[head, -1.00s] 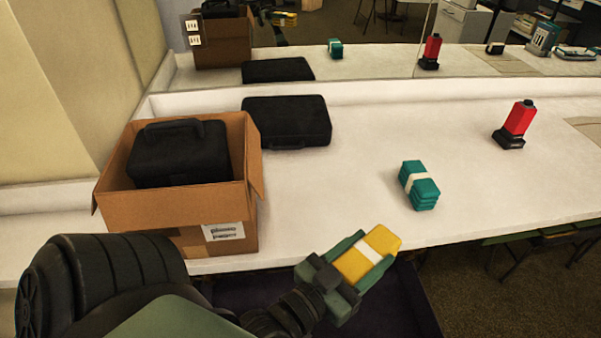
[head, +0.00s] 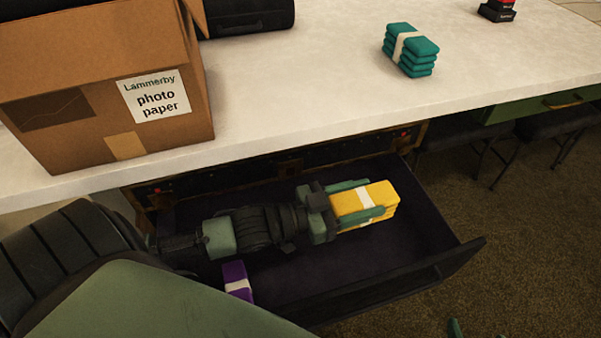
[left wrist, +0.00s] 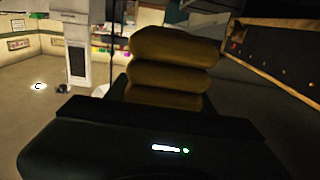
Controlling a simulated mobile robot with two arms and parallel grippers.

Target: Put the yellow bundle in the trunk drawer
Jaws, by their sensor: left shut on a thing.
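The yellow bundle (head: 366,203) with a white band is between the fingers of my left gripper (head: 362,204), which is shut on it. In the head view it is over the inside of the open trunk drawer (head: 420,271), towards the drawer's right end. I cannot tell how far it is above the drawer floor. In the left wrist view the bundle (left wrist: 168,70) shows as a stack of thick layers in front of the camera. A green tip at the bottom edge looks like part of my right gripper (head: 455,328); its jaws are mostly out of frame.
A purple bundle (head: 237,280) lies in the drawer's near left part, partly hidden by my arm. On the white counter (head: 290,95) above are a cardboard box (head: 60,90), a black case (head: 250,14), a teal bundle (head: 411,50) and a red object's dark base (head: 497,10).

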